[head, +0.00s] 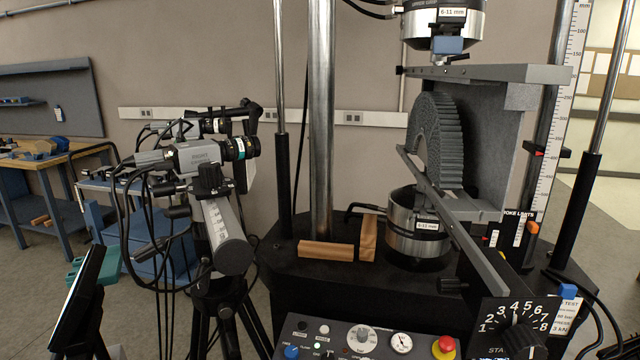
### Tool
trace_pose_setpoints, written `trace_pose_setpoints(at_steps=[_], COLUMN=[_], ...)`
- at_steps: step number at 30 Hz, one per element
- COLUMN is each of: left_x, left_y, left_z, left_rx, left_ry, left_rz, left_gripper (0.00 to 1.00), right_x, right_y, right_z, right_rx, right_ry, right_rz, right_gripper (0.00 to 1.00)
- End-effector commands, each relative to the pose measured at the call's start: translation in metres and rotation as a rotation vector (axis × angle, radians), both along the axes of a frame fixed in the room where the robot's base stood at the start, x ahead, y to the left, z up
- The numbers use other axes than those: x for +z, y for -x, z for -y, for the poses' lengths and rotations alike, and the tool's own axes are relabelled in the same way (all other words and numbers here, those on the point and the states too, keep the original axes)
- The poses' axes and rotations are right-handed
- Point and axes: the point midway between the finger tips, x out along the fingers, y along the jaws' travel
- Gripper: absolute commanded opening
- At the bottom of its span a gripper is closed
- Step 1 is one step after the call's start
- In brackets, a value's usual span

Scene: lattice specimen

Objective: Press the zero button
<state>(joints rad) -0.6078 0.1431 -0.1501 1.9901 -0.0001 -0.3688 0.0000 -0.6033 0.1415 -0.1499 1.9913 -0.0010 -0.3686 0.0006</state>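A control panel (343,352) sits at the bottom centre of the head view, cut off by the lower edge. It carries a black button (302,326), a white button (324,329), a blue knob (291,352), a small green light or button (317,347), a silver dial (361,338), a round gauge (401,342) and a red mushroom button (443,346) on yellow. The small labels are too blurred to tell which button is the zero one. Neither of my grippers is in view.
Behind the panel stands a test machine with a dark base (300,270), wooden blocks (326,250) and a grey ribbed lattice arch (436,140) between its platens. A numbered black dial (515,328) stands at right. Cameras on a tripod (205,160) and cables crowd the left.

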Motion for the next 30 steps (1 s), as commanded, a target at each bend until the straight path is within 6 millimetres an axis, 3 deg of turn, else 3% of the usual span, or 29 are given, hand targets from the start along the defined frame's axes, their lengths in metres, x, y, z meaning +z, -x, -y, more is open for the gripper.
trace_pose_setpoints(at_steps=[2,15,30], left_x=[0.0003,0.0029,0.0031], left_y=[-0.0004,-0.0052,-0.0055], left_z=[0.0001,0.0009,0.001], left_rx=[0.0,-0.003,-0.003], left_ry=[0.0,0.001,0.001], left_rz=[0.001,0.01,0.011], left_gripper=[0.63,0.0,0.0], right_x=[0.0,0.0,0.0], right_y=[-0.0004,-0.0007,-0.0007], right_z=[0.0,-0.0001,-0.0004], right_rx=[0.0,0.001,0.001], right_ry=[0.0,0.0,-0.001], right_rz=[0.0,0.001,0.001], right_gripper=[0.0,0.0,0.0])
